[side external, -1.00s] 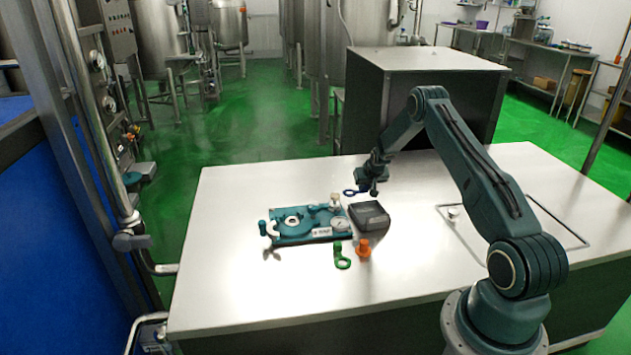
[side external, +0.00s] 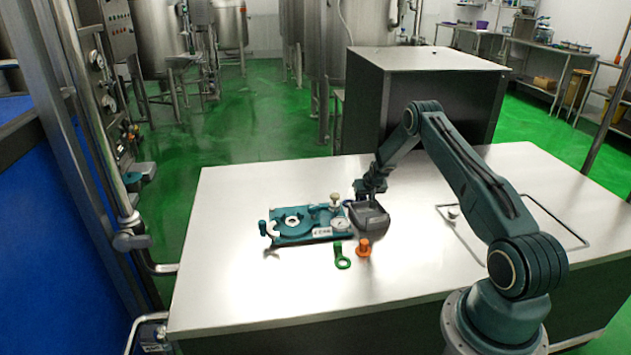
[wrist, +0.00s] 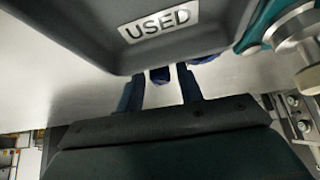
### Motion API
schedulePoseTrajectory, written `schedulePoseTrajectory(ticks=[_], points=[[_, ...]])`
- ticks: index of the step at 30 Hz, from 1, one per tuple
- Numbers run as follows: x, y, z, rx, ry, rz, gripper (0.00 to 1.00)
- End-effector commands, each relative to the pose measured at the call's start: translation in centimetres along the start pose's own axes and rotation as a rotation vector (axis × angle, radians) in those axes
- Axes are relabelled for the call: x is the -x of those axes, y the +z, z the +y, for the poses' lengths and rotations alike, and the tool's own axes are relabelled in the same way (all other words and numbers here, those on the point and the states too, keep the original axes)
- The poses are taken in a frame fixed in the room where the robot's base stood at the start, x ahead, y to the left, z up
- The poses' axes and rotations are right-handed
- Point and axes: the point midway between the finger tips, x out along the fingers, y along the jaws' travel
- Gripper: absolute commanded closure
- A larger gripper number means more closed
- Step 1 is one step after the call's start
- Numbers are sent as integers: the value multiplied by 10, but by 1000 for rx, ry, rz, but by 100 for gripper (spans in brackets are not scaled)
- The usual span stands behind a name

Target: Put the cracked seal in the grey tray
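The grey tray (side external: 369,216), marked USED in the wrist view (wrist: 105,40), stands right of the teal fixture. My gripper (side external: 362,196) is low behind it. In the wrist view my two fingers (wrist: 160,90) are apart, with a small blue piece (wrist: 160,75) between them and gaps on both sides. Another blue bit (wrist: 205,58) shows by the right finger. These look like parts of a blue ring with a tab, mostly hidden by the tray and gripper. A green ring with a tab (side external: 342,262) lies in front. I cannot see a crack on any seal.
The teal fixture (side external: 290,238) carries a white ring, a gauge (side external: 340,225) and a pale knob (side external: 334,197). An orange part (side external: 363,248) stands in front of the tray. The table (side external: 230,290) is clear at front left. A dark cabinet (side external: 425,105) stands behind.

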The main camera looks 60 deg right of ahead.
Motion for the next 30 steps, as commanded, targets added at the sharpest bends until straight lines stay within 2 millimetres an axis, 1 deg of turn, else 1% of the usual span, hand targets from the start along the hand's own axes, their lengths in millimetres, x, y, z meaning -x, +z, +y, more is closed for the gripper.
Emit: schedulePoseTrajectory(ticks=[11, 17, 23, 30], points=[[1, -1, 0, 0, 0, 0, 59], [8, -3, 0, 0, 0, 1, 59], [25, -3, 0, 0, 0, 1, 59], [54, -3, 0, 0, 0, 2, 59]])
